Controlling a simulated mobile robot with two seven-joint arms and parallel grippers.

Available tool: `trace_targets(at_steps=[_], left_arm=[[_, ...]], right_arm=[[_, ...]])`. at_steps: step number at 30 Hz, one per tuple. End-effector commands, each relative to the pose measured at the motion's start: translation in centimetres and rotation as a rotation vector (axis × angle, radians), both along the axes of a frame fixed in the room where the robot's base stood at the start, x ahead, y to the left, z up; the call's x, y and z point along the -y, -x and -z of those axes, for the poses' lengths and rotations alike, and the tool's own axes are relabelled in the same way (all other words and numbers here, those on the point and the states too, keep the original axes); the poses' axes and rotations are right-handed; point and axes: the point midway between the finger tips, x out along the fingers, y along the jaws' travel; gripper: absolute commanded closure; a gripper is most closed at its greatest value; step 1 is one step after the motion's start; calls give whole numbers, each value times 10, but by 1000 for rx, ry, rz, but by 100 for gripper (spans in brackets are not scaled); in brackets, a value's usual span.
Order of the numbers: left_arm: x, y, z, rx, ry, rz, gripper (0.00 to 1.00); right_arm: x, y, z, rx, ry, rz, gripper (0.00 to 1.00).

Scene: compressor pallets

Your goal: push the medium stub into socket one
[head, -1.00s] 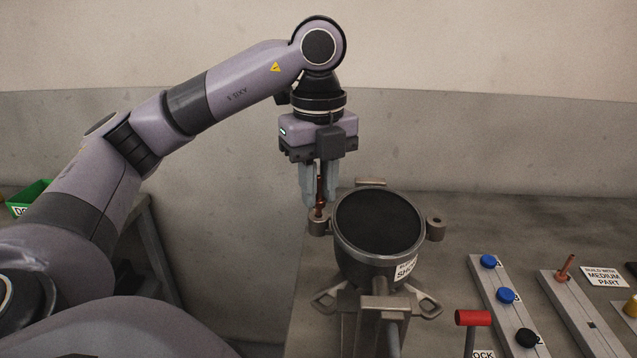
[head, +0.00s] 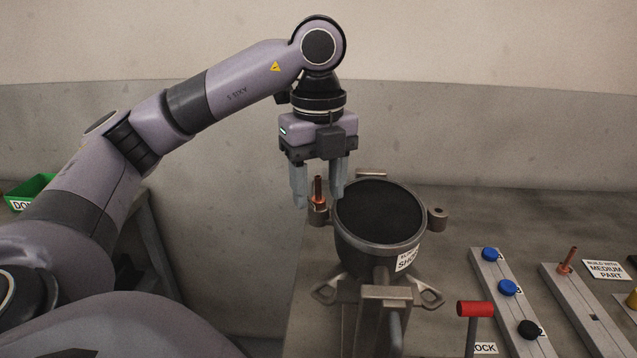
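A copper stub (head: 318,190) stands upright in the socket (head: 319,215) on the left side of the dark round compressor shell (head: 379,218). My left gripper (head: 317,195) is open, its two fingers on either side of the stub with gaps showing. A second socket (head: 437,218) on the shell's right side looks empty. Another copper stub (head: 568,259) stands on a grey rack (head: 582,308) at the right. No socket number is readable, and how deep the stub sits is hidden. My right gripper does not show.
A rail (head: 505,300) with blue and black caps lies right of the shell. A red-handled lever (head: 475,309) stands in front. A sign (head: 606,270) reads "build with medium part". A green bin (head: 30,190) is at far left.

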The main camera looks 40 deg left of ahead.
Motion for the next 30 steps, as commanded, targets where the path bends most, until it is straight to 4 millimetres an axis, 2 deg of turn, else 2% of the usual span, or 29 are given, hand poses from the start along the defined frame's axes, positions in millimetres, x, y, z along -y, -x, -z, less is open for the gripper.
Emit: trace_targets(at_steps=[5,12,18,30], left_arm=[[0,0,-9,1,0,0,49],[0,0,-44,2,0,0,49],[0,0,-65,1,-1,1,49],[0,0,-71,0,0,0,49]], right_arm=[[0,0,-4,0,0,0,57],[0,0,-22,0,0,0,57],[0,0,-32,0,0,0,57],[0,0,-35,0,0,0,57]])
